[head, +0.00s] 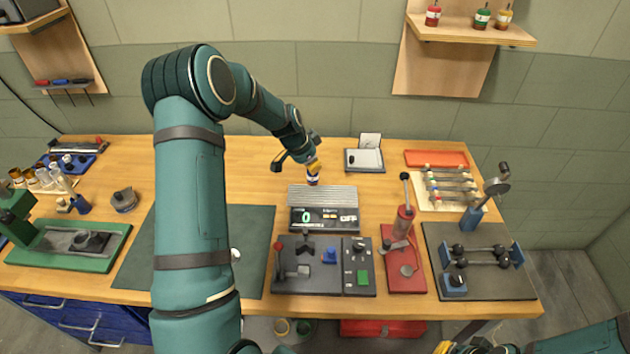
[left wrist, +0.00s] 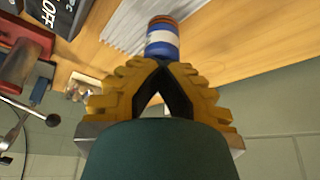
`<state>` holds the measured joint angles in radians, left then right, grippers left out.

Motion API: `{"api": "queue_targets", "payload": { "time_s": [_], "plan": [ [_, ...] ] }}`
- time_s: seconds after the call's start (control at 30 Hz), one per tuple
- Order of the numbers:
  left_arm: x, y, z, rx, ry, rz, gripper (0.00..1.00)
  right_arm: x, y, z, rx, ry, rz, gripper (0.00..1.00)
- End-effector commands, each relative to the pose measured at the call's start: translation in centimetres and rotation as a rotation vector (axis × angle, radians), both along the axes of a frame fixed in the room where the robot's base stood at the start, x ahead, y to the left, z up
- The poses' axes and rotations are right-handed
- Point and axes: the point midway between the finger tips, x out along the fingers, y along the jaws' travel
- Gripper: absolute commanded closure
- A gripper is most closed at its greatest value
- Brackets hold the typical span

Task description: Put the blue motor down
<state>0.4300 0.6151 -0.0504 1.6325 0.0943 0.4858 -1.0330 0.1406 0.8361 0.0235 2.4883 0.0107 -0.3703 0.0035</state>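The blue motor (head: 312,180) is a small blue cylinder with a white band, just behind the grey ridged block. In the left wrist view the motor (left wrist: 163,40) stands out past the yellow fingertips, with an orange-red end. My left gripper (head: 313,167) reaches down to it over the back of the workbench, and its fingers come together on the motor. Whether the motor touches the bench top I cannot tell. My right gripper (head: 462,348) shows only in part at the bottom edge, so its opening is unclear.
The ridged block (head: 322,195) and a display unit (head: 323,219) stand close in front of the motor. A small scale (head: 365,160) is to its right. A wall shelf (head: 470,36) holds red, green and yellow motors. Bare wood (head: 262,178) lies left of the motor.

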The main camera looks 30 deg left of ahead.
Motion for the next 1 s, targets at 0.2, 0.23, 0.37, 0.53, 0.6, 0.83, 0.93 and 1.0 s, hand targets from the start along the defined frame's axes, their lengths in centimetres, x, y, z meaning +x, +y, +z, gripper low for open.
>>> {"api": "queue_targets", "payload": {
  "time_s": [0.2, 0.23, 0.37, 0.53, 0.6, 0.83, 0.93, 1.0],
  "plan": [
    [0.0, 0.0, -1.7, 0.0, -0.001, 0.0, 1.0, 0.0, 0.0, 0.0, 0.0, 0.0, 0.0, 1.0],
    [0.0, 0.0, -1.9, -0.001, -0.001, 0.001, 1.0, 0.0, 0.0, 0.0, 0.0, 0.0, 0.0, 1.0],
    [0.0, 0.0, -3.7, -0.001, 0.0, 0.0, 1.0, 0.0, 0.0, 0.0, 0.0, 0.0, 0.0, 1.0],
    [0.0, 0.0, -5.0, 0.0, -0.002, -0.001, 1.0, 0.0, 0.0, 0.0, 0.0, 0.0, 0.0, 1.0],
    [0.1, 0.0, -4.9, 0.002, -0.003, -0.001, 1.0, 0.0, 0.0, 0.0, 0.0, 0.0, 0.0, 1.0],
    [0.0, 0.0, -5.2, 0.0, -0.002, -0.001, 1.0, 0.0, 0.0, -0.4, -0.001, 0.0, 0.0, 1.0],
    [0.0, 0.0, -5.3, 0.001, -0.001, -0.001, 0.88, 0.0, 0.0, -0.5, -0.001, 0.001, 0.0, 1.0],
    [0.0, 0.0, -5.2, 0.001, -0.001, -0.001, 0.66, 0.0, 0.0, -0.4, -0.001, 0.0, 0.0, 1.0]
  ]
}}
